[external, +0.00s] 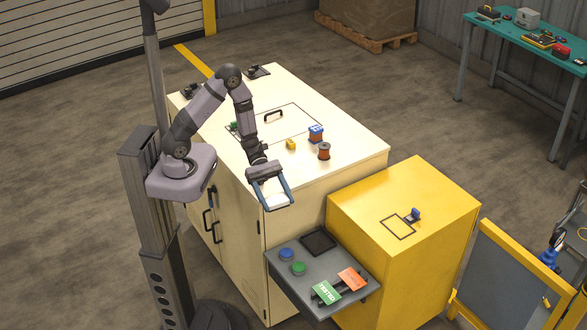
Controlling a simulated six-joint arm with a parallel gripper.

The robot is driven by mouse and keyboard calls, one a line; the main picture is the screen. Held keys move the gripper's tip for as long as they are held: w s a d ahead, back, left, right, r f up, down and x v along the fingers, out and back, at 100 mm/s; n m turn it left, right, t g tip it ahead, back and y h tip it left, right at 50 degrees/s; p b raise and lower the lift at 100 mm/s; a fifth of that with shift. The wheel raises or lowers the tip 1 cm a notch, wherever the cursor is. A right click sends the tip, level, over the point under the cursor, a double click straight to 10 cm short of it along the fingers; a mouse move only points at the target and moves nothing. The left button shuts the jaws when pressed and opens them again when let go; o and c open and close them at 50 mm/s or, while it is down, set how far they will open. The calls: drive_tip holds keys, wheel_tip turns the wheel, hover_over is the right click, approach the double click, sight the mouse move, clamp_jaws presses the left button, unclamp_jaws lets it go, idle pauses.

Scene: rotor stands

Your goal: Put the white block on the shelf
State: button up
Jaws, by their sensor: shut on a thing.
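My gripper (279,207) is shut on the white block (277,201), which sits between its two blue fingers. The gripper points down and forward past the front edge of the cream cabinet. The block is held in the air, apart from any surface as far as I can tell. A grey shelf (290,290) juts out below and to the right of the gripper, lower than the cabinet top. On it are a blue round button, a green round button, a dark square pad (318,241), and green and orange cards.
The cream cabinet top (345,135) bears a yellow block (291,144), a blue-and-copper spool (316,133), a copper spool (324,151) and a black handle. A yellow cabinet (440,200) stands right of the shelf, with a small blue-and-grey item on top.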

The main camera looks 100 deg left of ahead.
sight(276, 199)
wheel_tip(276, 199, up, 6)
drive_tip(key=shift+f, duration=0.15)
drive_tip(key=a+f+n+t+y+b, duration=0.35)
drive_tip(key=a+n+y, duration=0.25)
drive_tip(key=a, duration=1.4)
drive_tip(key=a+f+n+t+y+b, duration=0.2)
drive_tip(key=a+f+n+y+b, duration=0.3)
drive_tip(key=a, duration=1.6)
drive_tip(key=s+a+r+n+g+y+b, duration=0.35)
drive_tip(key=s+a+n+y, duration=0.4)
drive_tip(key=s+a, duration=0.95)
drive_tip(key=s+a+r+n+g+y+b, duration=0.1)
drive_tip(key=s+a+r+n+g+y, duration=0.15)
drive_tip(key=s+a, duration=0.45)
drive_tip(key=s+a+r+n+g+y+b, duration=0.1)
drive_tip(key=s+a+r+n+g+y, duration=0.15)
drive_tip(key=s+a, duration=0.45)
drive_tip(key=shift+s+d+f+p, duration=0.3)
drive_tip(key=shift+s+f, duration=0.15)
drive_tip(key=shift+f, duration=2.05)
drive_tip(key=shift+s+d+f+p, duration=0.25)
drive_tip(key=shift+s+f, duration=0.25)
drive_tip(key=shift+f, duration=2.05)
drive_tip(key=shift+s+d+f+p, duration=0.3)
drive_tip(key=shift+s+f, duration=0.15)
drive_tip(key=shift+f, duration=2.05)
drive_tip(key=shift+f, duration=0.15)
